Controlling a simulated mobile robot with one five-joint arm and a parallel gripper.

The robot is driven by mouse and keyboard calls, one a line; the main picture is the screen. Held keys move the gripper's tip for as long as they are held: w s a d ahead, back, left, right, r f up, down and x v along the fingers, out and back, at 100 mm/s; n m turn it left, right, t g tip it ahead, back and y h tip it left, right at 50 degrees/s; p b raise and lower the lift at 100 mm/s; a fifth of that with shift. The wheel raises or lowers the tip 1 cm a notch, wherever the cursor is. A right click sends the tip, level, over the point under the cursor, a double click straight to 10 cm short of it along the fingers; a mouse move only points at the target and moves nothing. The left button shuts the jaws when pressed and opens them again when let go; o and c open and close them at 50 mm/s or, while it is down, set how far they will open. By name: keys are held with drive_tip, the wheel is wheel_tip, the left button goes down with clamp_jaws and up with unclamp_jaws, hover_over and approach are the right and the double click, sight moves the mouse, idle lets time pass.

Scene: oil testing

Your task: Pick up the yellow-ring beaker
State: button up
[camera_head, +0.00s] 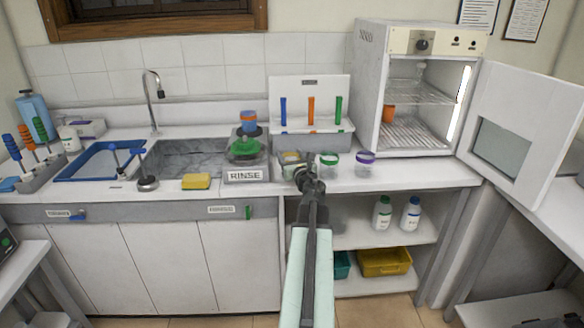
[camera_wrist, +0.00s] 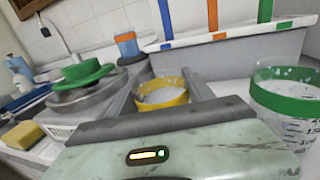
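The yellow-ring beaker (camera_head: 289,158) stands on the counter just right of the RINSE basin, partly hidden behind my gripper (camera_head: 304,168). In the wrist view the yellow-ring beaker (camera_wrist: 162,93) shows its yellow band and clear rim between the two grey fingers of my gripper (camera_wrist: 162,84). The fingers are apart, one on each side of it. I cannot tell whether they touch it. The beaker's lower part is hidden by my gripper body.
A green-ring beaker (camera_head: 329,164) stands close on the right, and a purple-ring beaker (camera_head: 364,164) beyond it. The RINSE basin (camera_head: 246,173) with a green item is on the left. A grey rack (camera_head: 318,146) stands behind. The oven door (camera_head: 517,126) hangs open at right.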

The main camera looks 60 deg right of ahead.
drive_tip(key=shift+c, duration=0.2)
wheel_tip(320, 180, up, 10)
drive_tip(key=p, duration=1)
drive_tip(key=shift+s, duration=0.2)
